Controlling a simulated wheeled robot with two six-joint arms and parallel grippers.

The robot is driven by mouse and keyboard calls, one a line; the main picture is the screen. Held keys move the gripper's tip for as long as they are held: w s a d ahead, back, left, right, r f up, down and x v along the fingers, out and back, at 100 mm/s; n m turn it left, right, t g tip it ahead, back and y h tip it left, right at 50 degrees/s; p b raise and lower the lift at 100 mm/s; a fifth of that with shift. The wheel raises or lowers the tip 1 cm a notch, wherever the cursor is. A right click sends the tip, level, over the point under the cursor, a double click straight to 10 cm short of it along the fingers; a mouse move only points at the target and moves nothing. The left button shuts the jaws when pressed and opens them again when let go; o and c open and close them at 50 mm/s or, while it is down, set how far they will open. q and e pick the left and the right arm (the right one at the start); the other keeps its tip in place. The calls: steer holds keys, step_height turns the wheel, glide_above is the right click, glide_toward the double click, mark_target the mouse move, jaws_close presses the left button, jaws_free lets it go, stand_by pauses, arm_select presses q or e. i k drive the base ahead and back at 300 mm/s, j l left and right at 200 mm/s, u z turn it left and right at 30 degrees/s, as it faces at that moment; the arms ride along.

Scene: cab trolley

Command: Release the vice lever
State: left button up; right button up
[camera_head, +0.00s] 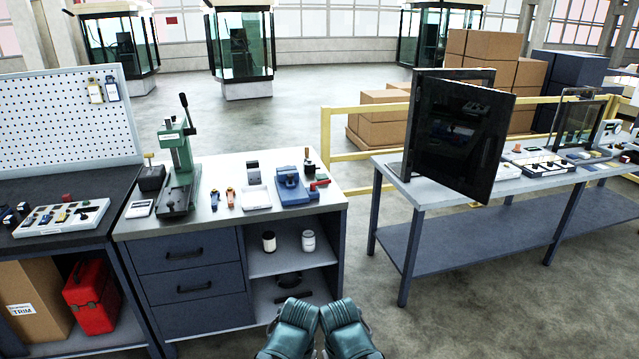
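A blue vice (290,187) sits near the right end of the white-topped workbench (228,213). A red-handled part (320,183) lies against its right side, and a small dark upright piece with a reddish top (309,166) stands just behind it. I cannot tell at this size which of these is the lever or how it is set. Two teal ribbed parts of my own arms show at the bottom centre, in front of the bench and well short of the vice. No gripper fingers are visible. Nothing of mine touches the vice.
A green press (179,168) with a black handle stands on the bench's left. Small tools and a white tray (257,197) lie between it and the vice. A grey table (430,192) with a dark door panel (464,135) stands right. Floor between them is clear.

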mark_target(313, 185)
steer(key=i+l, duration=0.15)
steer(key=i, duration=0.3)
steer(key=i+l+z, duration=0.1)
steer(key=i, duration=0.4)
